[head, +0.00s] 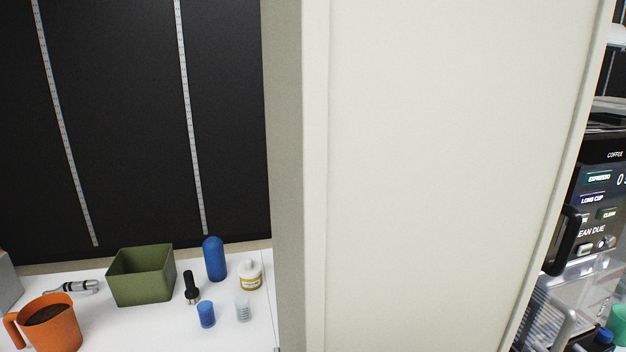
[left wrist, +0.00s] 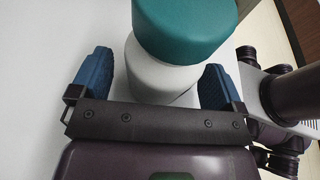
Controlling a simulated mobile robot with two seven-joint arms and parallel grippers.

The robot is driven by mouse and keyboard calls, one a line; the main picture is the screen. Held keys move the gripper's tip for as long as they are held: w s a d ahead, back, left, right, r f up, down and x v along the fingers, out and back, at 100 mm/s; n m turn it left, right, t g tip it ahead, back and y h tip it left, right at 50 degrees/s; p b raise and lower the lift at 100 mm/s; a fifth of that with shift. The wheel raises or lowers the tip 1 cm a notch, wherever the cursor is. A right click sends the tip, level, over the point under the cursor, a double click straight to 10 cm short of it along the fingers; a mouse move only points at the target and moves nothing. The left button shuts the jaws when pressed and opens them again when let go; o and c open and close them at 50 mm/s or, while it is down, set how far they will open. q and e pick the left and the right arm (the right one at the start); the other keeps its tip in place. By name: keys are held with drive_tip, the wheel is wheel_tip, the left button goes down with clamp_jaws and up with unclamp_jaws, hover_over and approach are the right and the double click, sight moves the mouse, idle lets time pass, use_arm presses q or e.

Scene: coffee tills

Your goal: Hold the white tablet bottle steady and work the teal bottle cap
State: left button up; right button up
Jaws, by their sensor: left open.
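In the left wrist view the white tablet bottle (left wrist: 158,82) stands between the two blue finger pads of my left gripper (left wrist: 157,66). The gripper is open, with a gap showing beside the bottle on at least the left side. The teal bottle cap (left wrist: 185,25) sits on top of the bottle and is cut off by the upper edge of the view. I cannot tell whether the pads touch the bottle. Neither gripper shows in the head view, and I cannot make out this bottle there. My right gripper is not in view.
A pale upright panel (head: 450,150) fills the middle of the head view. Left of it, a white counter holds an orange mug (head: 62,330), a green bin (head: 140,275), a blue bottle (head: 214,260) and a yellow-labelled jar (head: 250,276). A coffee machine (head: 590,220) stands at the right.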

use_arm(q)
drive_tip(key=v, duration=1.2)
drive_tip(key=shift+r, duration=0.1)
